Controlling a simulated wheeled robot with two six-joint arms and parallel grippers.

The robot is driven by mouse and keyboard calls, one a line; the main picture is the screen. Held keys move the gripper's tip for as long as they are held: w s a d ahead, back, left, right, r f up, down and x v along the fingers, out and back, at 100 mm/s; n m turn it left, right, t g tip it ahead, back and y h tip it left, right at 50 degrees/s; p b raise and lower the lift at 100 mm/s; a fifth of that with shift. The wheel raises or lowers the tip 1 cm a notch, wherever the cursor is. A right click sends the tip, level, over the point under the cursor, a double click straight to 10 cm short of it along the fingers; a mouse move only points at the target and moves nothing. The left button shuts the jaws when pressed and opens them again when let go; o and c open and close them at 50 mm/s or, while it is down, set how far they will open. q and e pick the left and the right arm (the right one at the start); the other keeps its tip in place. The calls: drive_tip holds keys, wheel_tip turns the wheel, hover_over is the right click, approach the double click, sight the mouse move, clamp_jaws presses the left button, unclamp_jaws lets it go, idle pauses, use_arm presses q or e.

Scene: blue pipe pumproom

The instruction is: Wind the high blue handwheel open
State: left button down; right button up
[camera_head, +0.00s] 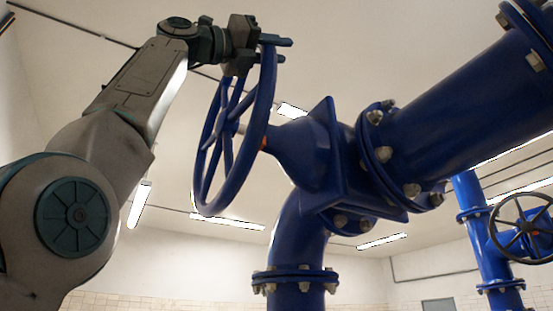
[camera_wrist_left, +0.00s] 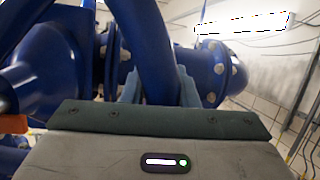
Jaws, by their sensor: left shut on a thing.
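The high blue handwheel (camera_head: 262,112) stands upright, seen at an angle, on the left end of a blue valve body (camera_head: 298,150) in the head view. My left gripper (camera_head: 262,50) is at the top of the wheel and shut on its rim. In the left wrist view the rim (camera_wrist_left: 152,55) runs down between the fingers of my left gripper (camera_wrist_left: 160,88), and the finger ends are partly hidden behind the gripper body. My right gripper is in neither view.
A thick flanged blue pipe (camera_head: 460,105) runs from the valve to the upper right, and another pipe (camera_head: 300,240) drops below it. A smaller dark handwheel (camera_head: 526,232) stands at the far right. The space left of the blue wheel holds my arm.

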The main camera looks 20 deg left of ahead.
use_arm(q)
drive_tip(key=shift+r, duration=0.15)
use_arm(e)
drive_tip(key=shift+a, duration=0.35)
use_arm(q)
drive_tip(key=c, duration=1.1)
unclamp_jaws()
drive_tip(key=shift+c, duration=0.2)
drive_tip(key=shift+a, duration=0.1)
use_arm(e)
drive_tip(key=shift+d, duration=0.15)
use_arm(q)
drive_tip(key=shift+s+a, duration=0.15)
drive_tip(key=b+v, duration=0.4)
drive_tip(key=v, duration=0.6)
drive_tip(key=shift+s+b, duration=0.2)
drive_tip(key=shift+b, duration=0.15)
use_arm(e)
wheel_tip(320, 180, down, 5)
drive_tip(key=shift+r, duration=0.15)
